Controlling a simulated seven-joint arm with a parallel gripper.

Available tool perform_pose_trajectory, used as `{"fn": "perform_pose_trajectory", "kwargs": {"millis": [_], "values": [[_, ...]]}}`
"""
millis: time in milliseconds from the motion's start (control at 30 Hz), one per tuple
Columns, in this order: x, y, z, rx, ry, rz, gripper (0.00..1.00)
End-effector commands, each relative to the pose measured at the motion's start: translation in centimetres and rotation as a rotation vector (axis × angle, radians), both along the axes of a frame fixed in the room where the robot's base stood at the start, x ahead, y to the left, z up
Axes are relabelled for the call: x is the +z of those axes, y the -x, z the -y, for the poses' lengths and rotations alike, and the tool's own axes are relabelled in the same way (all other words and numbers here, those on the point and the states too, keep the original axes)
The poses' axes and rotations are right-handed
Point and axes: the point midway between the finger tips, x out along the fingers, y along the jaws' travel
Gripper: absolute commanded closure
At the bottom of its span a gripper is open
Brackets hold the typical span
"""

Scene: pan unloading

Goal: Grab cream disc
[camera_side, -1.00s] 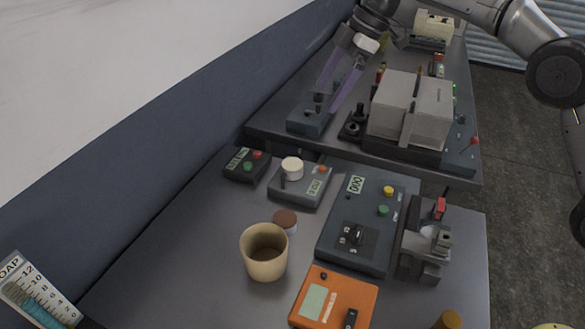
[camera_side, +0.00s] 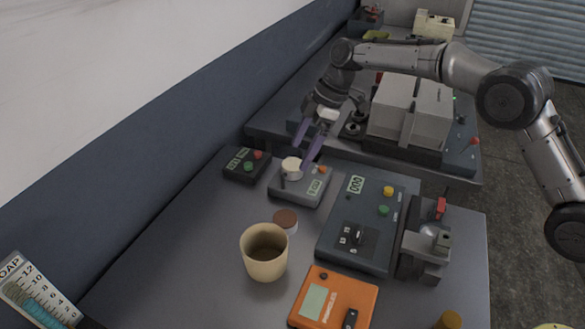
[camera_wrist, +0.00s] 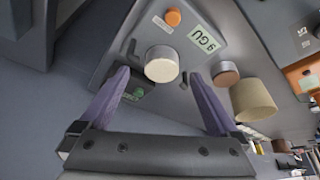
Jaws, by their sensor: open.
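The cream disc (camera_side: 292,165) is a short round piece with a pale top. It sits on the grey device with a small display (camera_side: 312,186). In the wrist view the disc (camera_wrist: 162,62) is centred just ahead of and between the fingertips, on the device's plate (camera_wrist: 140,30). My gripper (camera_side: 304,152) has two purple fingers, spread apart, with nothing held between them. In the side view the fingers reach down close to the disc. I cannot tell whether either finger touches it. Both fingers also show in the wrist view (camera_wrist: 159,76).
A brown-lidded jar (camera_side: 285,217) and a beige cup (camera_side: 264,262) stand nearer the camera. A black button box (camera_side: 245,165) is left of the device. A large dark panel (camera_side: 350,240) is to the right, with an orange meter (camera_side: 345,290) in front. Bare table lies left of the cup.

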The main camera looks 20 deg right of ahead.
Motion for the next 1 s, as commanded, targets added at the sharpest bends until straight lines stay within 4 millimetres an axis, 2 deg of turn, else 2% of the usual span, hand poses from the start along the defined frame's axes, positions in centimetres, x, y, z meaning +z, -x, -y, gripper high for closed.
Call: {"fn": "perform_pose_trajectory", "kwargs": {"millis": [100, 233, 567, 1000], "values": [[-1.8, 0.2, -0.9, 0.002, 0.001, -0.004, 0.03], [-3.2, 0.1, -1.5, 0.001, 0.000, -0.002, 0.03], [-3.7, 0.0, -1.7, 0.000, 0.000, -0.001, 0.03], [-3.7, 0.0, -1.7, 0.000, 0.000, -0.001, 0.82]]}}
